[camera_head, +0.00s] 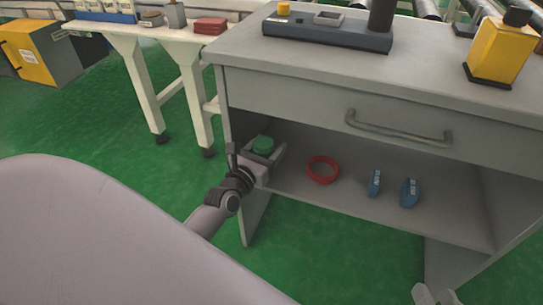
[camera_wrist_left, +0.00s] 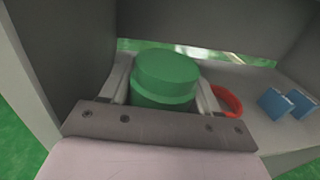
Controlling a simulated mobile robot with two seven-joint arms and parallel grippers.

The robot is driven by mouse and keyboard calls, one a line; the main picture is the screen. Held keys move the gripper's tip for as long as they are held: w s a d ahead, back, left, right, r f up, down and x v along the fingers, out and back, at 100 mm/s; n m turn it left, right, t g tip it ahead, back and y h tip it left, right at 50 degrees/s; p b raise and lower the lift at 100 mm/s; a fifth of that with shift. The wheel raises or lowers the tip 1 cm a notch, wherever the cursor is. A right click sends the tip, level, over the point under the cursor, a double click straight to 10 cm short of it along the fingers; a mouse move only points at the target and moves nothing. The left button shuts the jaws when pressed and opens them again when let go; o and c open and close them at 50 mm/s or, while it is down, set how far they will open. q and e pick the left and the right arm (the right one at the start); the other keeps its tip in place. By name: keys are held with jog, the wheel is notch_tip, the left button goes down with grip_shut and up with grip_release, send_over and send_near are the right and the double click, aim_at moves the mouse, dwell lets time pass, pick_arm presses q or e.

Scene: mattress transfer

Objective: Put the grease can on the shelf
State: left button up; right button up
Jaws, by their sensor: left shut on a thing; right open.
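The grease can is a green cylinder with a round lid (camera_wrist_left: 165,75), seen in the left wrist view between my left gripper's fingers. My left gripper (camera_head: 264,152) is shut on the can, inside the shelf opening close to the left side panel. The can's base is hidden, so I cannot tell whether it touches the shelf. Part of my right gripper (camera_head: 436,296) shows at the bottom right edge, apart from the can.
A red ring (camera_head: 322,170) and two blue items (camera_head: 374,183) (camera_head: 410,192) lie on the shelf right of the can. The drawer with its handle (camera_head: 398,128) is above. The left panel (camera_wrist_left: 30,90) is close beside my left gripper. The shelf's front right is bare.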

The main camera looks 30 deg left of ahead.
aim_at(271, 154)
pick_arm(q)
jog(key=shift+w, duration=0.55)
jog(key=f+b, duration=0.2)
jog(key=shift+w+f, duration=0.3)
jog(key=shift+w, duration=0.1)
jog(key=shift+f+b, duration=0.35)
jog(key=shift+b, duration=0.05)
pick_arm(e)
jog(key=shift+s+d+r+n+t, duration=0.1)
jog(key=shift+s+d+n+t, duration=0.15)
jog(key=shift+d, duration=0.25)
jog(key=shift+s+d+n+t, duration=0.1)
jog(key=shift+d+n+t, duration=0.15)
jog(key=shift+d+t, duration=0.15)
pick_arm(q)
jog(key=shift+f, duration=0.15)
jog(key=o, duration=1.2)
jog(key=shift+f, duration=0.1)
jog(key=shift+o, duration=0.2)
pick_arm(e)
jog(key=shift+d+h, duration=0.1)
jog(key=shift+h, duration=0.3)
jog(key=shift+r, duration=0.1)
